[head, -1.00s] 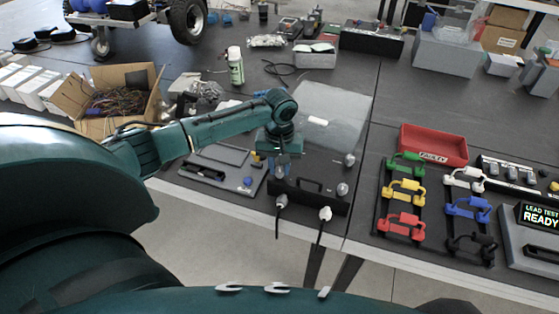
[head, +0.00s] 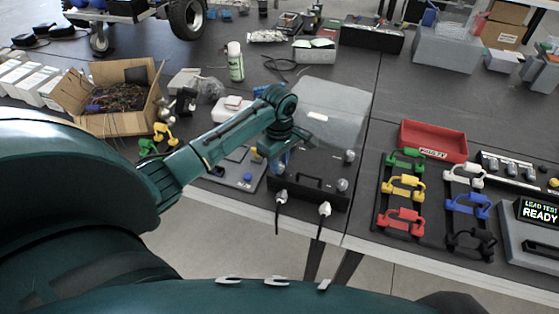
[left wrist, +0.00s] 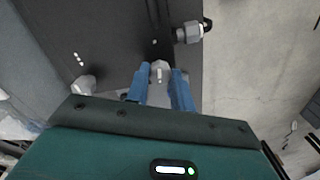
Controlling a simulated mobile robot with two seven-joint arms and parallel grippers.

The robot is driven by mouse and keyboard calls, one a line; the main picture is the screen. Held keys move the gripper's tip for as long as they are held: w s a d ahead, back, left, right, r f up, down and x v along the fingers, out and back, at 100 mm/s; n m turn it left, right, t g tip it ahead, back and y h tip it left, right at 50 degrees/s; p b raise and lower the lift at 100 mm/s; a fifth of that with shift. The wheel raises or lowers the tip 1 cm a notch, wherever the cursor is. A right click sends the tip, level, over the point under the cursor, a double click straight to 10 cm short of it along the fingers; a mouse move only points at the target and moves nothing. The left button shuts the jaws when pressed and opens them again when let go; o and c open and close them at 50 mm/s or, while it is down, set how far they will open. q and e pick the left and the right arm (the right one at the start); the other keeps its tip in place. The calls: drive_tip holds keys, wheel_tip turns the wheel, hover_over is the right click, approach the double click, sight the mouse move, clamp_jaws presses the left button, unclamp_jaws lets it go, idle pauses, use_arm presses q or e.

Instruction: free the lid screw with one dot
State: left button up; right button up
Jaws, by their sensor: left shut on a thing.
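The black chassis box (head: 308,200) stands near the table's front edge with a dark handle and pale knob-like screws at its corners. My left gripper (head: 279,166) reaches down to its left rear part. In the left wrist view, the blue fingers of the left gripper (left wrist: 161,88) are shut on a light grey screw (left wrist: 160,68). Two pale screws show at the box's right side (head: 350,155). My right gripper is not in view.
Two white cable plugs (head: 325,209) stick out at the box's front. A red tray (head: 433,141) and coloured clips on racks stand to the right. A cardboard box (head: 110,100) of wires is at the left.

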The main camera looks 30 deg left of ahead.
use_arm(q)
drive_tip(key=shift+a+n, duration=0.1)
drive_tip(key=shift+n, duration=1)
drive_tip(key=o, duration=1)
drive_tip(key=shift+r, duration=0.15)
drive_tip(key=shift+r, duration=6.5)
drive_tip(key=shift+f, duration=0.1)
